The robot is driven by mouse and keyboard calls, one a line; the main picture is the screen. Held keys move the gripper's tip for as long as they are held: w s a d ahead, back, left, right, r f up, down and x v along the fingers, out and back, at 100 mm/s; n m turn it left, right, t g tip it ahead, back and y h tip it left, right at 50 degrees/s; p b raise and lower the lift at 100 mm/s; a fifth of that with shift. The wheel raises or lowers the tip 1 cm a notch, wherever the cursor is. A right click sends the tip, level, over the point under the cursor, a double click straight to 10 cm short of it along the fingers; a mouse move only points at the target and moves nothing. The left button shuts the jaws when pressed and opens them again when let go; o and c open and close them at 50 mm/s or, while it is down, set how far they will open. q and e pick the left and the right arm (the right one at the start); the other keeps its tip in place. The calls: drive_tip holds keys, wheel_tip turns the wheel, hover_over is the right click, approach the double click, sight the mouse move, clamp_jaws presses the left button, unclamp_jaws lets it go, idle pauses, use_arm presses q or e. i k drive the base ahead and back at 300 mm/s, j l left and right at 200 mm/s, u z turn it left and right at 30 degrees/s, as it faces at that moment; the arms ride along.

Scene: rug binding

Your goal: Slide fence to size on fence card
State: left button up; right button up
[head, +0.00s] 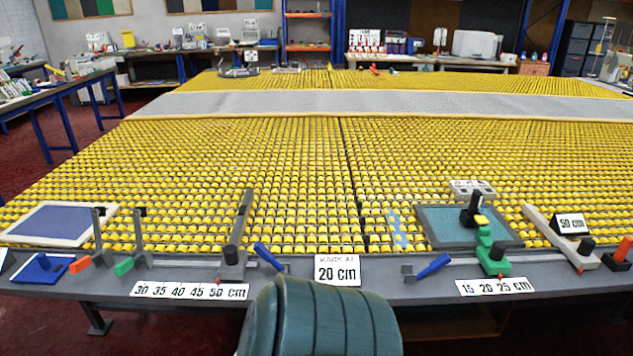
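A white card (337,270) reading "20 cm" under a smaller line of print stands at the middle of the table's front edge. A scale label (495,287) reading 15 20 25 cm is on the front edge at right. A green block with a dark knob (490,250) stands above that scale, near its middle. A second scale label (189,291) at left reads 30 35 40 45 50 cm. A long grey bar (238,228) stands above its right end. Blue handles lie beside the card, at left (269,256) and right (433,265). Which part is the fence is unclear. Neither gripper shows.
Yellow rollers cover the table (240,170), with a grey strip (380,103) across them. Another card (569,225) reads 50 cm. Orange (79,264) and green (124,266) handles, a blue-topped pad (60,222) and a teal pad (450,225) crowd the front.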

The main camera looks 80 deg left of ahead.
sight(233, 263)
drive_tip(key=u, duration=3.25)
